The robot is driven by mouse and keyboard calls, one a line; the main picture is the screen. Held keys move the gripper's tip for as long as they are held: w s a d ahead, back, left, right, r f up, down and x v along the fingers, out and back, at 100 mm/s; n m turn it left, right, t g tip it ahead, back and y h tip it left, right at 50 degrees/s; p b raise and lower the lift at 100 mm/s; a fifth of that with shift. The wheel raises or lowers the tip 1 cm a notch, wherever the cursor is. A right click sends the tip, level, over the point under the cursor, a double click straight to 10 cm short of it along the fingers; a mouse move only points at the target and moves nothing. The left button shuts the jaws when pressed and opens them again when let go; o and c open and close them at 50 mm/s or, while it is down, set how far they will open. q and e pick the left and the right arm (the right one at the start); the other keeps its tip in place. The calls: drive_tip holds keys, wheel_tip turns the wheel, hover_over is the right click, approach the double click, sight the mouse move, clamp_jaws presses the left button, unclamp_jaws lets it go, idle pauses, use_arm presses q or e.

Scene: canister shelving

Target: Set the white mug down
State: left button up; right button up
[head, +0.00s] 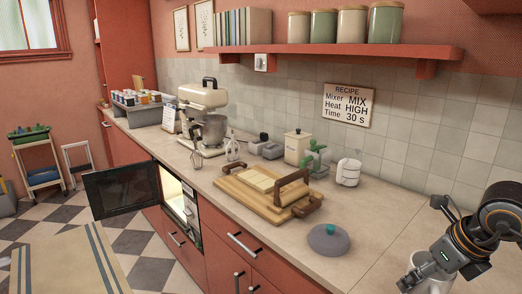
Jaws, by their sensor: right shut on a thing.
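My right gripper (438,270) is at the lower right, over the counter's right end. It is shut on the white mug (418,259), which shows only partly around the fingers. The mug's lower part is cut off by the bottom edge of the view, so I cannot tell whether its base touches the counter. My left gripper is not in view.
The counter (385,228) is bare left of the mug. A grey lid with a teal knob (329,239), a wooden board (240,199) with a press, and a white lidded pot (348,172) stand farther left. An open oven door (120,190) juts out below.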

drive_tip(key=s+a+f+n+g, duration=0.4)
drive_tip(key=s+a+f+n, duration=0.1)
drive_tip(key=n, duration=1.1)
drive_tip(key=s+a+f+n+g+h, duration=0.1)
drive_tip(key=s+a+f+n+g, duration=0.4)
drive_tip(key=n, duration=1.1)
drive_tip(key=shift+a+f+h, duration=0.3)
drive_tip(key=shift+a+f, duration=0.05)
drive_tip(key=shift+a, duration=1.4)
drive_tip(key=shift+w+r, duration=0.1)
drive_tip(key=shift+d, duration=0.1)
